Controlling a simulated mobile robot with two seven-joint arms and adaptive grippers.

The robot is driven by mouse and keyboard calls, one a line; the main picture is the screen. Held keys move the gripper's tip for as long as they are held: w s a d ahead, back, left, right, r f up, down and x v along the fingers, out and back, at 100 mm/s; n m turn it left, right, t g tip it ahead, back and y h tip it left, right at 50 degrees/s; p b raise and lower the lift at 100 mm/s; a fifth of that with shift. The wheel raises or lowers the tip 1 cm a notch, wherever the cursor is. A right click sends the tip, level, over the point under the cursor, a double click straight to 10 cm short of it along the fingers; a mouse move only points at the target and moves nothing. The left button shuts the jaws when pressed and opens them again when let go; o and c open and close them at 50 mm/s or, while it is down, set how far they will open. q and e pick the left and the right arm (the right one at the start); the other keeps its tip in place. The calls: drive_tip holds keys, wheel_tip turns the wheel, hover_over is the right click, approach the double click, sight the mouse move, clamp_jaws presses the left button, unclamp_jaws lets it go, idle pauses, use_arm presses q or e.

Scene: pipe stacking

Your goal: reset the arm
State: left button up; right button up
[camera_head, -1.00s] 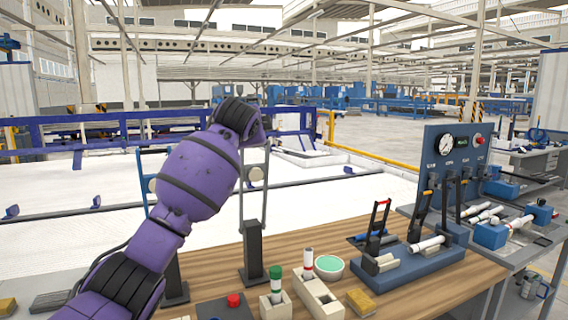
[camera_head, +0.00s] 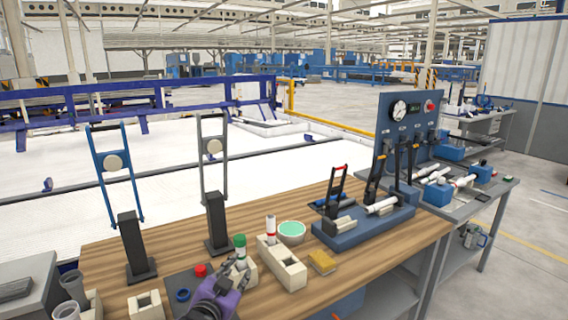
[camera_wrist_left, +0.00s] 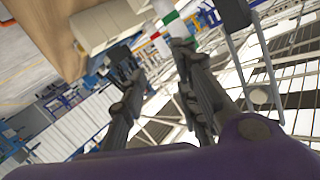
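My left gripper (camera_head: 236,268), on its purple wrist, is low at the front edge of the wooden table (camera_head: 330,195). In the left wrist view its two dark fingers (camera_wrist_left: 155,65) are spread apart with nothing between them. A pipe with a green top (camera_head: 239,243) stands upright in a beige block just behind the fingertips; it shows beyond the fingers in the wrist view (camera_wrist_left: 169,17). I cannot tell if the gripper touches that block. A white pipe with a red band (camera_head: 270,229) stands upright in the neighbouring beige holder (camera_head: 288,272). My right gripper is in neither view.
Two black stands (camera_head: 133,240) with upright frames rise at the left. A teal-topped bowl (camera_head: 291,232), a yellow sponge (camera_head: 322,262) and a blue fixture (camera_head: 365,228) with levers are to the right. A red button (camera_head: 200,271) and blue ring (camera_head: 182,295) lie near the gripper.

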use_arm(q)
drive_tip(key=s+a+f+n+g+y, duration=0.1)
drive_tip(key=s+a+f+n+g, duration=0.1)
drive_tip(key=s+f, duration=0.7)
drive_tip(key=s+a+f+n+g+y+p, duration=0.1)
drive_tip(key=s+f, duration=0.8)
drive_tip(key=s, duration=1.2)
drive_tip(key=s+a+f+n+g+y, duration=0.1)
drive_tip(key=s+a+f+n+g, duration=0.2)
drive_tip(key=s+f, duration=0.6)
drive_tip(key=s+a, duration=0.1)
drive_tip(key=s, duration=0.6)
drive_tip(key=shift+f+g, duration=0.3)
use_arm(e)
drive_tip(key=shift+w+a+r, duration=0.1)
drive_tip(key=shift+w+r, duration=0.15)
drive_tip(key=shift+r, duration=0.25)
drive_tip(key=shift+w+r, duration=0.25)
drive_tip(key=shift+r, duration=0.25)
use_arm(q)
drive_tip(key=shift+a, duration=0.1)
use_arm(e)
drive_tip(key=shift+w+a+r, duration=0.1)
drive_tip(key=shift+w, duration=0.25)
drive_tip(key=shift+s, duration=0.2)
